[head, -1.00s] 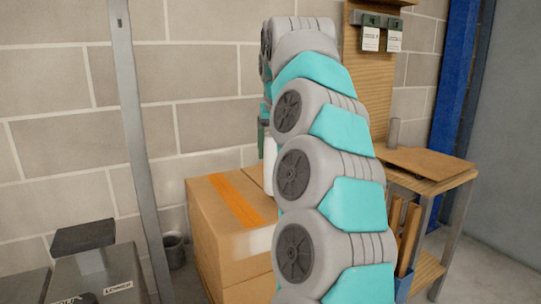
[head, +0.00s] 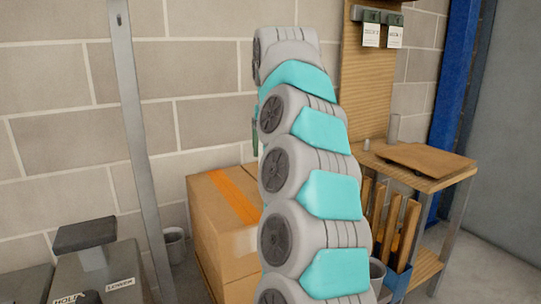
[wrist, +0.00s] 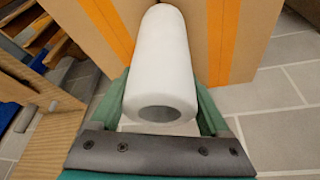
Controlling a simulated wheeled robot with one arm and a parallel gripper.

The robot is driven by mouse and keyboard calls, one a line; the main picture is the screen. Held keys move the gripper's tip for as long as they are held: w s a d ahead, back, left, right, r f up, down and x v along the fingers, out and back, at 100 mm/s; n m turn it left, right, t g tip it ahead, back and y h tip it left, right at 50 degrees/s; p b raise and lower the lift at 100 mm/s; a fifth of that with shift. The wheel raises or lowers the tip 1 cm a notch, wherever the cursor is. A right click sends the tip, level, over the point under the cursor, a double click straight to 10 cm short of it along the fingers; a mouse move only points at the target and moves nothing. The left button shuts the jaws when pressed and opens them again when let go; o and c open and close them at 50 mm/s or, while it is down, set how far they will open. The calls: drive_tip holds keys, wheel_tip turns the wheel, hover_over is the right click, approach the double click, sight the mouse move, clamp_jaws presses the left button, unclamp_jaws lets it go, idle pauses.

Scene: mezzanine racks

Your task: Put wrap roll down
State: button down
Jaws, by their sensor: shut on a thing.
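The wrap roll is a white cylinder (wrist: 160,45) with a grey hollow core facing the wrist camera. My gripper (wrist: 162,88) has a green finger on either side of the roll and is shut on it. A cardboard box with orange tape (wrist: 242,45) is just beyond the roll in the wrist view. I cannot tell whether the roll touches it. In the head view my arm hides the roll and nearly all of the gripper.
The cardboard box (head: 225,225) stands against the block wall. A wooden bench (head: 440,175) with a board on it and wooden lengths below is to the right. A grey upright post (head: 142,150) and a small grey bin (head: 174,246) are left of the box.

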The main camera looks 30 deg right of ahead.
drive_tip(key=shift+f, duration=1)
unclamp_jaws()
drive_tip(key=shift+a+f, duration=0.1)
drive_tip(key=shift+v, duration=3.85)
drive_tip(key=shift+s+a, duration=0.1)
drive_tip(key=shift+a, duration=0.05)
